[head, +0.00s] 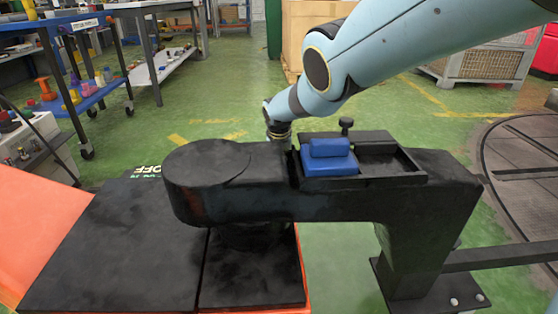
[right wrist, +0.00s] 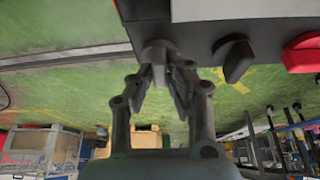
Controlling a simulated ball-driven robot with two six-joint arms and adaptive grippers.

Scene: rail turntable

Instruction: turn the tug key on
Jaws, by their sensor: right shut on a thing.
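My right gripper (right wrist: 162,78) shows in the right wrist view at a dark control panel (right wrist: 205,32). Its fingers are shut on a small grey key (right wrist: 155,54) at the panel's edge. Which position the key is turned to, I cannot tell. In the head view my right arm comes down from the upper right, and its gripper is hidden behind a black housing (head: 225,180). A white "OFF" label (head: 146,171) shows on the orange and black tug (head: 110,250), partly covered by the housing. My left gripper is not in view.
In the right wrist view a black knob (right wrist: 235,60) and a red knob (right wrist: 303,52) sit beside the key. In the head view a blue block (head: 330,158) lies in a black tray on the housing. Green floor is clear behind; a workbench (head: 75,22) stands at the left.

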